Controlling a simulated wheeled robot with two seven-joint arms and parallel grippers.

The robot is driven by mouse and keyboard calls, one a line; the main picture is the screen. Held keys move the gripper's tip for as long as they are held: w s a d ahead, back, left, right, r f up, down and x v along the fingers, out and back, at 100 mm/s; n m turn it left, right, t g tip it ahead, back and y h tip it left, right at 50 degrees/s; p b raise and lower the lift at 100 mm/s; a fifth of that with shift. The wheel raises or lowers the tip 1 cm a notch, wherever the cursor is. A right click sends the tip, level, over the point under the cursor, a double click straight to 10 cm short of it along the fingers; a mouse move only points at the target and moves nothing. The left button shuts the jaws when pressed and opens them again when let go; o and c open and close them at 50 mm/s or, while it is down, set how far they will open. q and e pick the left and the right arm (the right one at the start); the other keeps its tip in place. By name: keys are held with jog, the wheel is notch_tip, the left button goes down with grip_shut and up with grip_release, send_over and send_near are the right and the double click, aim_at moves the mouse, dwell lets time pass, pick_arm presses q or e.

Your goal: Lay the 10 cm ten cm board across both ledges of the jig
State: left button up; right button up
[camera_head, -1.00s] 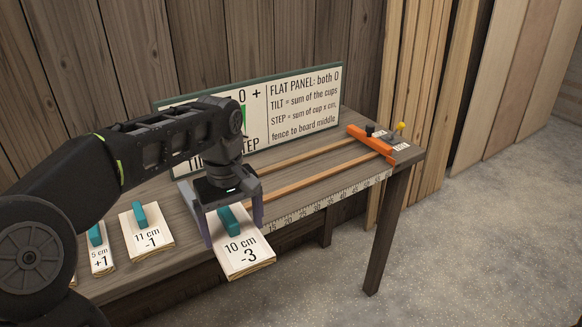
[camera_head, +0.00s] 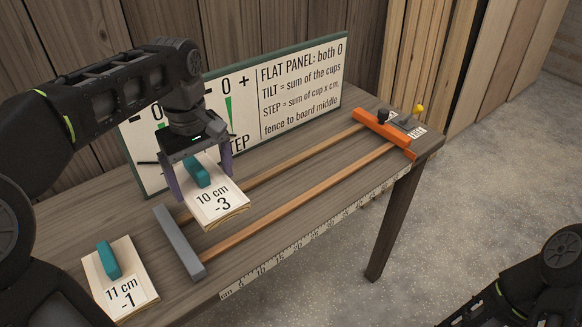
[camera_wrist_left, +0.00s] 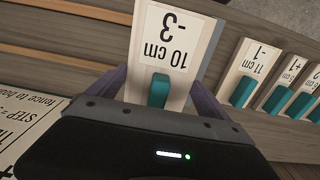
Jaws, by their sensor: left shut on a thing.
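The 10 cm board (camera_head: 222,203) is a pale panel marked "10 cm -3" with a teal handle (camera_head: 197,172). My left gripper (camera_head: 198,176) is shut on it, with one finger on each side. The board also fills the top middle of the left wrist view (camera_wrist_left: 172,55). It appears held above the jig, near the grey fence (camera_head: 180,243), and covers part of the far ledge (camera_head: 290,160). The near ledge (camera_head: 300,200) runs parallel. I cannot tell the exact height gap.
The 11 cm board (camera_head: 128,287) lies at the bench's front left. More small boards (camera_wrist_left: 282,90) show in the wrist view. An orange bar (camera_head: 384,131) crosses the ledges' far right end. A sign panel (camera_head: 300,90) stands behind. The ledges between board and orange bar are clear.

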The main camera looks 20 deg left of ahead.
aim_at(207, 197)
pick_arm(q)
jog(key=shift+s+d, duration=0.1)
jog(key=shift+s, duration=0.05)
jog(key=shift+f, duration=0.2)
notch_tip(207, 197, down, 5)
jog(key=shift+f+b, duration=0.1)
jog(key=shift+b, duration=0.5)
jog(key=shift+f, duration=0.3)
jog(key=shift+f, duration=0.1)
notch_tip(207, 197, down, 4)
jog(key=shift+r, duration=0.2)
